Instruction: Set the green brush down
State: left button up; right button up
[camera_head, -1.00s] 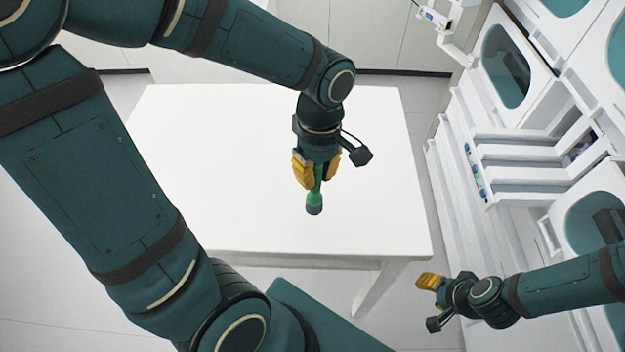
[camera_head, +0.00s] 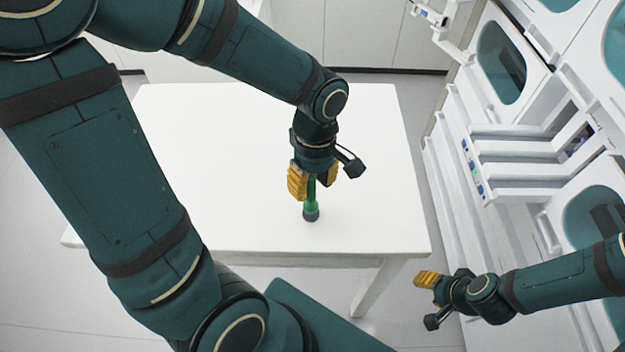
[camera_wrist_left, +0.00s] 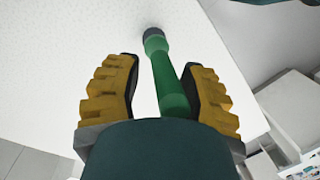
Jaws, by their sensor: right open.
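The green brush (camera_head: 311,205) stands about upright on the white table (camera_head: 210,180), dark end down, near the table's front edge. My left gripper (camera_head: 314,180) is above and around its upper part, with its yellow fingers spread apart. In the left wrist view, the brush (camera_wrist_left: 164,75) lies between the open fingers, close to the right finger and with a clear gap to the left one. My right gripper (camera_head: 425,288) is open and empty, right of the table.
The rest of the white tabletop is bare. White shelving (camera_head: 530,165) with rails and round-cornered dark windows stands along the right side. A clear floor strip lies between it and the table.

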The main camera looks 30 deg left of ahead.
pick_arm(q)
jog(key=shift+r, duration=0.25)
notch_tip(320, 180, up, 12)
jog(key=w+p, duration=0.1)
jog(key=p, duration=0.1)
jog(key=shift+w+a+f, duration=0.2)
jog(key=shift+w+a, duration=0.05)
jog(key=shift+w, duration=0.1)
